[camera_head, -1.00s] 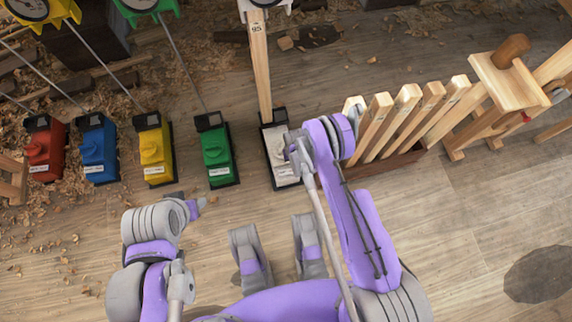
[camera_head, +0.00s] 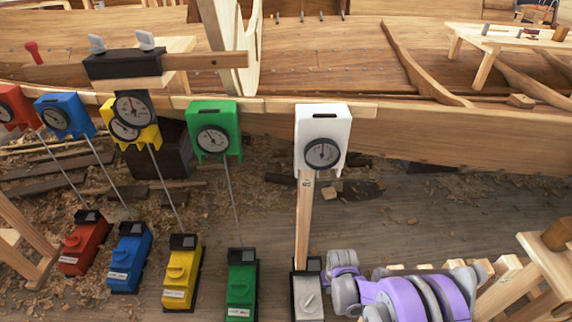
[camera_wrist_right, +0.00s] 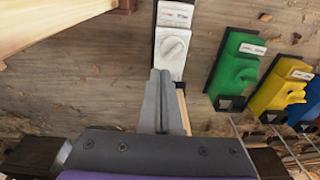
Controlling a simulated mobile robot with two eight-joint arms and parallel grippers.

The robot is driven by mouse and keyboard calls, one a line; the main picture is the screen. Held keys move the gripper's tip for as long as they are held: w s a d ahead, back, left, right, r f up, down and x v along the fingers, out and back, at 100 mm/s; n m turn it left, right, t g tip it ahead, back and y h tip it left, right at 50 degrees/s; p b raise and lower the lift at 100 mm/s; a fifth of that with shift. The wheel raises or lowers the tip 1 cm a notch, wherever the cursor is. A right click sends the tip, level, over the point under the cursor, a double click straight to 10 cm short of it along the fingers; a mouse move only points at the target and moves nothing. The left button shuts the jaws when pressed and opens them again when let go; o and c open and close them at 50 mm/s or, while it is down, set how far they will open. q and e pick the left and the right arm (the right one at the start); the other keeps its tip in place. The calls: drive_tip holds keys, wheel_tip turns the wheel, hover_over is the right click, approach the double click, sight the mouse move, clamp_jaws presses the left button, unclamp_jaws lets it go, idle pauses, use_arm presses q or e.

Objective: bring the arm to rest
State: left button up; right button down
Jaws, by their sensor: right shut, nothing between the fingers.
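My right arm (camera_head: 400,298) lies across the bottom right of the head view, beside the white base unit (camera_head: 308,298). In the wrist view my right gripper (camera_wrist_right: 160,74) is shut and empty. Its two grey fingers lie together, pointing at the near end of the white base unit (camera_wrist_right: 173,52); whether they touch it I cannot tell. A wooden post (camera_head: 304,220) rises from that base to a white dial gauge (camera_head: 322,140) at the hull plank. My left gripper is out of view.
Green (camera_head: 242,285), yellow (camera_head: 181,275), blue (camera_head: 130,258) and red (camera_head: 85,243) base units stand to the left, with thin rods up to dial gauges. A wooden trestle (camera_head: 530,275) stands at bottom right. The wooden hull (camera_head: 300,60) fills the back. Shavings litter the floor.

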drive_tip(key=s+d+r+t, duration=0.1)
drive_tip(key=s+r, duration=0.4)
drive_tip(key=r, duration=0.4)
drive_tip(key=s+d+r, duration=0.1)
drive_tip(key=s+r, duration=0.4)
drive_tip(key=r, duration=0.4)
drive_tip(key=s+d+r+t, duration=0.15)
drive_tip(key=s+r, duration=0.25)
drive_tip(key=s, duration=1.1)
use_arm(q)
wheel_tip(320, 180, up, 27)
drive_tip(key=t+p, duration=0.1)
drive_tip(key=p, duration=2.2)
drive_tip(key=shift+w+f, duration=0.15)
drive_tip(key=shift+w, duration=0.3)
use_arm(e)
wheel_tip(320, 180, up, 27)
drive_tip(key=w+t, duration=0.1)
drive_tip(key=shift+w+a, duration=0.2)
drive_tip(key=shift+w, duration=0.2)
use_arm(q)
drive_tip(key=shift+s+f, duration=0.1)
use_arm(e)
drive_tip(key=shift+s+t, duration=0.1)
drive_tip(key=shift+t, duration=0.15)
